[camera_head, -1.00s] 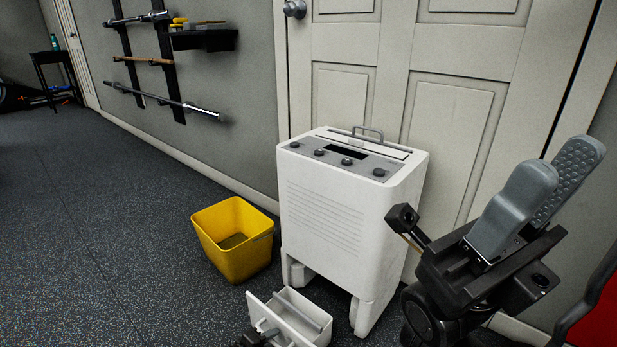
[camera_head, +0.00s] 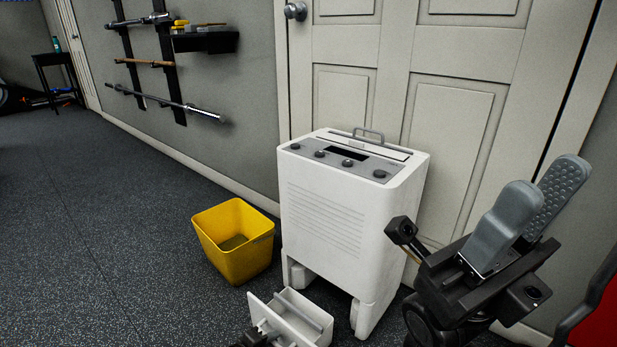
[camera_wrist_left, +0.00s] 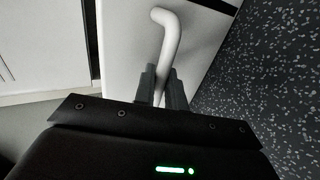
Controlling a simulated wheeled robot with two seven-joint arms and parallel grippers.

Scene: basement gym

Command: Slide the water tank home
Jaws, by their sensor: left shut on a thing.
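The white water tank (camera_head: 297,312) is an open-topped box low at the front of the white dehumidifier (camera_head: 330,215), just before the opening at its base. I cannot tell whether its far end is inside that opening. My left gripper (camera_head: 265,332) is at the tank's front panel, partly cut off by the frame's bottom edge. In the left wrist view its fingers (camera_wrist_left: 161,85) are shut on the tank's pale bent handle (camera_wrist_left: 168,40). My right gripper (camera_head: 547,175) is raised at the right, with a gap between its grey fingers, holding nothing.
A yellow bin (camera_head: 235,240) stands on the floor left of the dehumidifier. A panelled door (camera_head: 450,120) is close behind it. Bars hang on a wall rack (camera_head: 165,60) at the back left. Something red (camera_head: 597,315) shows at the lower right. The left floor is clear.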

